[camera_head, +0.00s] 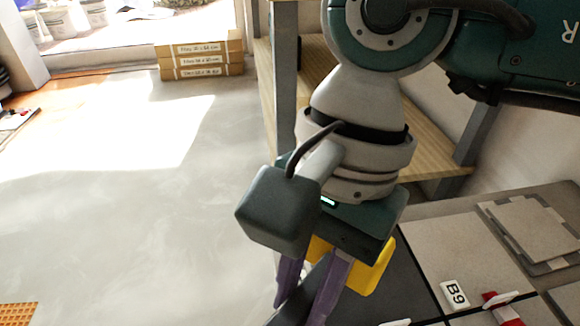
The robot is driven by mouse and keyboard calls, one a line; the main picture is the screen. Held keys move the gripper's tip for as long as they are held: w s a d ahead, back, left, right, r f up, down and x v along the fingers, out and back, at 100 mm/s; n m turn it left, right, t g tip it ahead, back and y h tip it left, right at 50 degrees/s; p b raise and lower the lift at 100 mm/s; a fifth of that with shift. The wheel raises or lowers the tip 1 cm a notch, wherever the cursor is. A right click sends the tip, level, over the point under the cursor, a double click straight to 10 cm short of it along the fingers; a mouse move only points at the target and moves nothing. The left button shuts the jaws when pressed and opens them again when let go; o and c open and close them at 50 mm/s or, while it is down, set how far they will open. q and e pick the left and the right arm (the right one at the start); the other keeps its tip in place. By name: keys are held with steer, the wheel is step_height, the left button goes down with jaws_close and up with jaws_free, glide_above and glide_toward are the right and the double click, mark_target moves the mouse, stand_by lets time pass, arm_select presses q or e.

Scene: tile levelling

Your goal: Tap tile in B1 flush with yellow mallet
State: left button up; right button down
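My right gripper (312,287), on the arm coming in from the upper right, points down with its two purple fingers on either side of a dark grey bar. The bar looks like the handle of the yellow mallet (376,272). The mallet's yellow part shows behind and to the right of the gripper, partly hidden by it. The fingers appear shut on the handle, though the lower end is cut off by the picture's bottom edge. No tile labelled B1 is visible. My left gripper is not in view.
Stacked tile pieces (530,230) lie at the right. A wooden shelf (432,145) stands behind my arm. Boxes (200,58) sit at the back; the left floor is mostly clear.

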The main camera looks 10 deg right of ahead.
step_height(320, 180, down, 7)
steer(key=b, duration=0.4)
steer(key=shift+r+b, duration=0.1)
steer(key=shift+b, duration=0.2)
steer(key=shift+r, duration=0.1)
step_height(320, 180, up, 5)
steer(key=p, duration=0.3)
steer(key=shift+w+f+p, duration=0.1)
steer(key=shift+f+p, duration=0.1)
steer(key=shift+p, duration=0.1)
steer(key=shift+f, duration=0.1)
steer(key=shift+f, duration=0.1)
step_height(320, 180, down, 6)
steer(key=b, duration=0.6)
steer(key=shift+f+b, duration=0.2)
steer(key=shift+b, duration=0.2)
steer(key=shift+r+p, duration=0.75)
step_height(320, 180, up, 5)
steer(key=p, duration=0.3)
steer(key=shift+r+p, duration=0.1)
steer(key=shift+p, duration=0.3)
